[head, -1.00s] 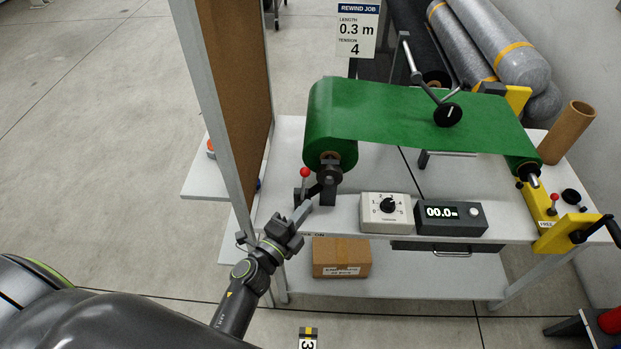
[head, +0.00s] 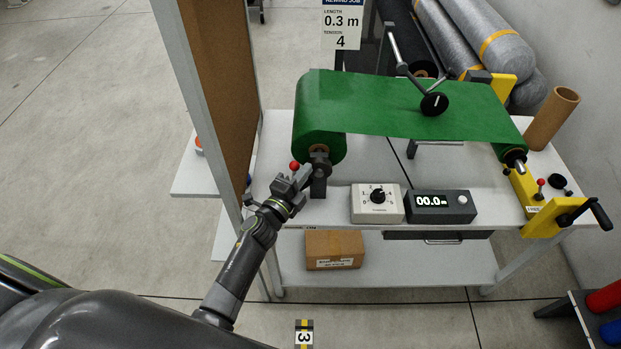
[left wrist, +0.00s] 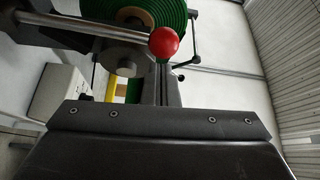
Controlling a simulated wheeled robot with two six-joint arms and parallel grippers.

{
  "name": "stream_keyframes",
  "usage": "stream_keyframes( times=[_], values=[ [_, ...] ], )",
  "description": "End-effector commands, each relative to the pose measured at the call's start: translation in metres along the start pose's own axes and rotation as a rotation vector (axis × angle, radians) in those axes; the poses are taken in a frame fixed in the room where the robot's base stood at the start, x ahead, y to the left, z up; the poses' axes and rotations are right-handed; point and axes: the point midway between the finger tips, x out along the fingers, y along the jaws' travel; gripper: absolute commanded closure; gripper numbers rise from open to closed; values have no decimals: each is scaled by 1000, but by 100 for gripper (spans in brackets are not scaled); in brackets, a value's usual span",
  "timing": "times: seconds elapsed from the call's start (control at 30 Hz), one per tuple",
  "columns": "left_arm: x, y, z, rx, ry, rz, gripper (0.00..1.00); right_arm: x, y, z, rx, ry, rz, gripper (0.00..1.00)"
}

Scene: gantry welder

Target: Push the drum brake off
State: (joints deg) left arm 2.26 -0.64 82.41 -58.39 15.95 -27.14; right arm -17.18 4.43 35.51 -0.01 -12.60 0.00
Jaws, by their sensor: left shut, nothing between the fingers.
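The drum brake lever shows as a red ball knob (head: 294,165) beside the left end of the green roll (head: 320,125). In the left wrist view the red knob (left wrist: 164,42) is large and close, just beyond my fingers, at the end of a grey rod. My left gripper (head: 306,174) is shut and empty, close beside the knob at the roll's near end. Its hand hides most of the lever below the knob. I cannot tell whether the fingers touch the lever. My right gripper is in neither view.
A tension dial box (head: 377,204) and a length counter (head: 441,206) reading 00.0 stand right of my gripper on the white bench. A yellow crank unit (head: 545,210) is at the right end.

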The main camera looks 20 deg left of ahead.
Motion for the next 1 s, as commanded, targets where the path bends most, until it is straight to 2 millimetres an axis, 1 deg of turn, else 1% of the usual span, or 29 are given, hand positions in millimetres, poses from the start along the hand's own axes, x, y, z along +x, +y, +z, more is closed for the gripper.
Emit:
stream_keyframes(
  times=[0.03,0.13,0.53,0.8,1.0],
  values=[
    [-2,0,4,1,0,1,100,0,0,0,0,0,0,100],
    [-3,0,8,1,0,1,100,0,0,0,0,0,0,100],
    [-4,1,9,-4,0,-1,100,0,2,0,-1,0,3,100],
    [-7,2,13,-65,1,-37,100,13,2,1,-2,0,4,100],
    [-8,0,15,-98,0,-56,100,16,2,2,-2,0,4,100]
  ],
)
